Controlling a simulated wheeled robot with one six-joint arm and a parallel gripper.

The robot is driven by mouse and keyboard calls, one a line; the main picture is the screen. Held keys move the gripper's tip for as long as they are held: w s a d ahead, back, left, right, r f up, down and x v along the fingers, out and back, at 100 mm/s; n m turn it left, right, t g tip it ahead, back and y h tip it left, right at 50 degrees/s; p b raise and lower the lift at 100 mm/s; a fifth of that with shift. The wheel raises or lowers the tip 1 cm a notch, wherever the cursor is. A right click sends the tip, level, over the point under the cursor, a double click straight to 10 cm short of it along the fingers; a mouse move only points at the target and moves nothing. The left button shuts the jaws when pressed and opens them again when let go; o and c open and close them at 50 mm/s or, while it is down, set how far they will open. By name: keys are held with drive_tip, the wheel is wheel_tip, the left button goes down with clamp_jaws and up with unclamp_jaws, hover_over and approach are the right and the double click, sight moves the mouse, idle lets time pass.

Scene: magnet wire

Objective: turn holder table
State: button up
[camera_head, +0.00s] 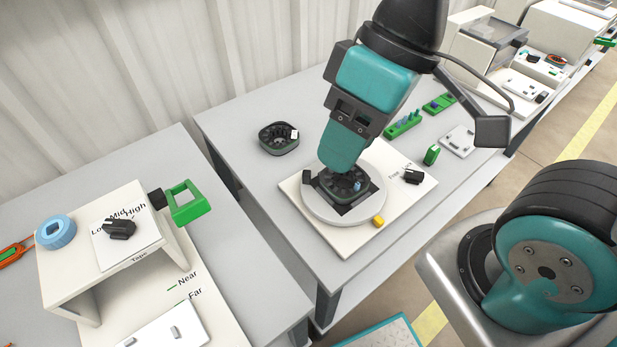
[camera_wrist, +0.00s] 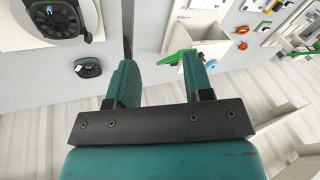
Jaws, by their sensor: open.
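The holder table, a round pale disc (camera_head: 318,204), lies on a square white board (camera_head: 345,245) in the head view. A dark ring-shaped holder (camera_head: 343,190) with a blue piece (camera_head: 358,186) is on the disc. My gripper (camera_head: 342,168) overlaps the disc's back part in the head view and hides some of it; contact cannot be told. The loaded disc (camera_wrist: 38,38) lies at the upper left there, outside the fingers.
A yellow block (camera_head: 378,221) is at the disc's front edge, and a black knob (camera_head: 412,177) sits on the board's right. Another dark holder (camera_head: 278,137) lies behind left. Green pieces (camera_head: 404,124) lie at the back right. A green frame (camera_head: 187,203) juts from the left stand.

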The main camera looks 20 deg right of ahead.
drive_tip(key=w+d+f+n+h+b, duration=0.1)
drive_tip(key=w+f+n+h+b, duration=0.15)
drive_tip(key=w, duration=0.55)
drive_tip(key=w+f+n+h+b, duration=0.1)
drive_tip(key=w+f+h+b, duration=0.2)
drive_tip(key=w, duration=0.5)
drive_tip(key=n+g+h+b, duration=0.1)
drive_tip(key=g+h+b, duration=0.1)
drive_tip(key=h, duration=0.1)
approach(306, 172)
drive_tip(key=b+x, duration=0.2)
drive_tip(key=x, duration=0.8)
drive_tip(key=shift+f, duration=0.2)
drive_tip(key=shift+c, duration=0.2)
drive_tip(key=shift+y, duration=0.25)
clamp_jaws()
